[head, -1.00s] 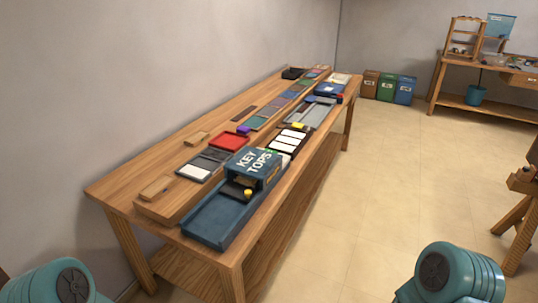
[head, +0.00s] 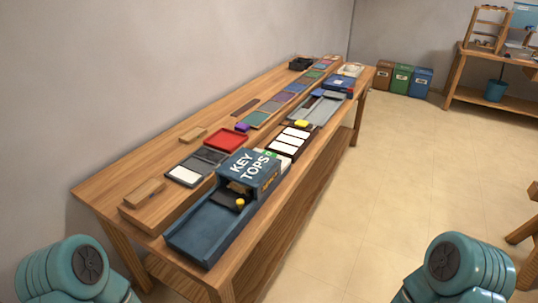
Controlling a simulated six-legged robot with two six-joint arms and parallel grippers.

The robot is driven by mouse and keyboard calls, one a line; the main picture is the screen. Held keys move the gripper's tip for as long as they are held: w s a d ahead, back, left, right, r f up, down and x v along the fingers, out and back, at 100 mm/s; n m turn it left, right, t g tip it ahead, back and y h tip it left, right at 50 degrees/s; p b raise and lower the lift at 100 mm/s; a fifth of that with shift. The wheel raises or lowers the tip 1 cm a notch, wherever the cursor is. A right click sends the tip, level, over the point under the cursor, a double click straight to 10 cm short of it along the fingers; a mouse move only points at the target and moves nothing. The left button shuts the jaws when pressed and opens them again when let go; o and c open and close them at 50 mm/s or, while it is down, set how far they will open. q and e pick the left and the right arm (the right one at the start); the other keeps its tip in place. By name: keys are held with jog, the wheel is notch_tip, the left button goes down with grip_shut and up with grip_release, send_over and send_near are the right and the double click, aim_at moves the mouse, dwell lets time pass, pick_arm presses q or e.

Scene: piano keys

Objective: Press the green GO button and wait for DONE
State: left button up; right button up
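A dark blue box lettered KEY TOPS (head: 250,174) stands on the near half of the long wooden bench, with an open blue tray (head: 203,232) in front of it. A small green patch (head: 270,154) shows just behind the box, beside a white panel; it is too small to read as a GO button, and no DONE sign is legible. A yellow knob (head: 240,202) sits at the box's mouth. Only teal parts of my two arms show at the bottom corners. Both grippers are out of view.
The wooden bench (head: 140,170) runs along the wall. It holds a red tray (head: 226,139), a rack with white bars (head: 290,141), and a blue unit (head: 338,84) at the far end. Bins (head: 401,79) stand beyond. The floor (head: 400,170) right of the bench is clear.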

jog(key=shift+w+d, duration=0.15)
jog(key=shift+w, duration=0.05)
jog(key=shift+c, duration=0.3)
